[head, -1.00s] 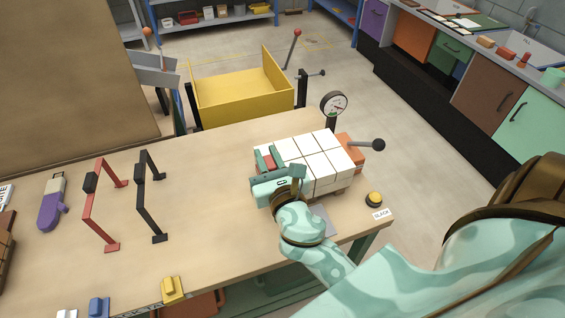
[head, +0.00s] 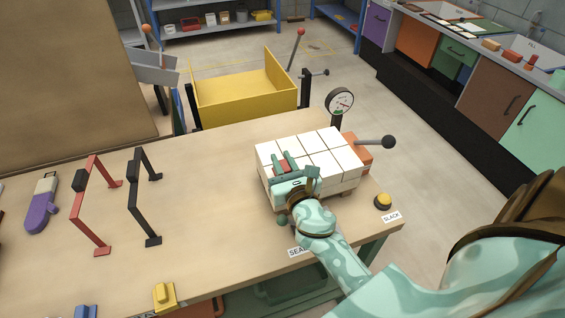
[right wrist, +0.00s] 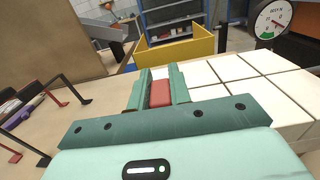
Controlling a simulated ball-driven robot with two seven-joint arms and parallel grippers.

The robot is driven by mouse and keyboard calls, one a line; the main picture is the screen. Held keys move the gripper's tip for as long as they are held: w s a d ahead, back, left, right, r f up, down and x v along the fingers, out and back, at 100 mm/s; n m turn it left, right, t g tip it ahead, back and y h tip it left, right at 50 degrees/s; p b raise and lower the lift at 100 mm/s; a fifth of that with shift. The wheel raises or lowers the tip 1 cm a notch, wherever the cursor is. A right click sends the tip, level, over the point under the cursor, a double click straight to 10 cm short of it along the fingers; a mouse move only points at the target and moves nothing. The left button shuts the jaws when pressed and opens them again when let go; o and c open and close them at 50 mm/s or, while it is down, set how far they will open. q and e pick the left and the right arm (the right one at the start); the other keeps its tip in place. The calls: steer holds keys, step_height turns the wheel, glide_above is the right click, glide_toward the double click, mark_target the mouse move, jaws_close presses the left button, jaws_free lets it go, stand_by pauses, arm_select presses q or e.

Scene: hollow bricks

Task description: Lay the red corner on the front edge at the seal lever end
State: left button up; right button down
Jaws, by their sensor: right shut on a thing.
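My right gripper (head: 283,163) is shut on a small red corner (head: 282,168). It is at the front left part of a block of white bricks (head: 323,144) on the workbench. In the right wrist view the red corner (right wrist: 160,93) sits between the two green fingers (right wrist: 159,88), with the white bricks (right wrist: 232,68) to their right. Whether the corner touches the bricks is unclear. The gripper and forearm hide part of the block's front edge. A green knob (head: 283,219) stands near the partly hidden "SEAL" label (head: 297,252). My left gripper is not in view.
A dial gauge (head: 340,101) and a dark-knobbed lever (head: 388,142) stand behind and right of the bricks. A yellow button (head: 383,201) is at the "SLACK" label (head: 391,217). Red (head: 92,205) and black (head: 143,196) frames stand left; the bench between is clear.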

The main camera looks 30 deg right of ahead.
steer(key=shift+f+b, duration=0.55)
steer(key=shift+f, duration=0.1)
steer(key=c, duration=1.3)
jaws_free()
steer(key=shift+r, duration=0.1)
steer(key=shift+r+p, duration=0.25)
steer(key=shift+p, duration=0.05)
steer(key=shift+r+p, duration=0.6)
steer(key=shift+r, duration=0.05)
steer(key=b+v, duration=0.4)
steer(key=v, duration=0.8)
steer(key=shift+f, duration=0.35)
